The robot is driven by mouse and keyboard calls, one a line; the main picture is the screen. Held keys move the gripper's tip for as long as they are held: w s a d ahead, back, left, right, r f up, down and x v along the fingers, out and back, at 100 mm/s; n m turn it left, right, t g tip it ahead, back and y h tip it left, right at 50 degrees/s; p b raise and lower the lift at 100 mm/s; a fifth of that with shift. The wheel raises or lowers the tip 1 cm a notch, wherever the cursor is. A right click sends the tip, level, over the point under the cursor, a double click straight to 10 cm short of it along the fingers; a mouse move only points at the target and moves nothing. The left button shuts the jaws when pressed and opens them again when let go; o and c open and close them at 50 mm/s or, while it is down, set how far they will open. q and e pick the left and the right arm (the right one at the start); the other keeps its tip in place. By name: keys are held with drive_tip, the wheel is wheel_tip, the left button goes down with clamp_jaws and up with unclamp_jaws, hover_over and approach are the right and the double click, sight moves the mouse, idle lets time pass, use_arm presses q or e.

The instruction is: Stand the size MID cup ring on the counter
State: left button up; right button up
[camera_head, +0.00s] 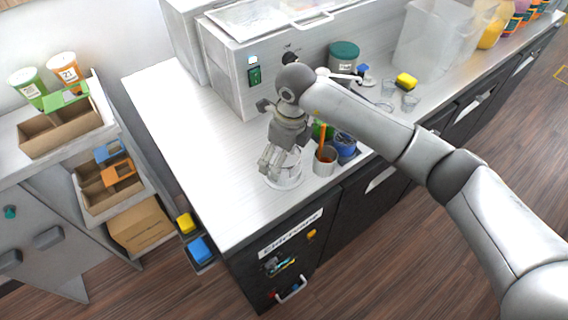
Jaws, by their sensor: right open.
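A pale ring-like piece (290,183), most likely the cup ring, is on the counter (185,125) near its front edge. No size mark can be read on it. My right gripper (270,168) points down right over it, with its fingers open. The fingers cover part of the ring, and I cannot tell whether they touch it. My left gripper is out of view.
Just right of the ring stand a metal cup with an orange stick (324,164) and a blue container (346,146). The sealer machine (232,78) is behind. The counter's left part is clear.

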drive_tip(key=shift+w+a+f+p, duration=0.15)
drive_tip(key=shift+f+p, duration=0.45)
drive_tip(key=shift+f, duration=1.15)
drive_tip(key=c, duration=1.1)
drive_tip(key=shift+c, duration=0.8)
drive_tip(key=shift+r, duration=0.15)
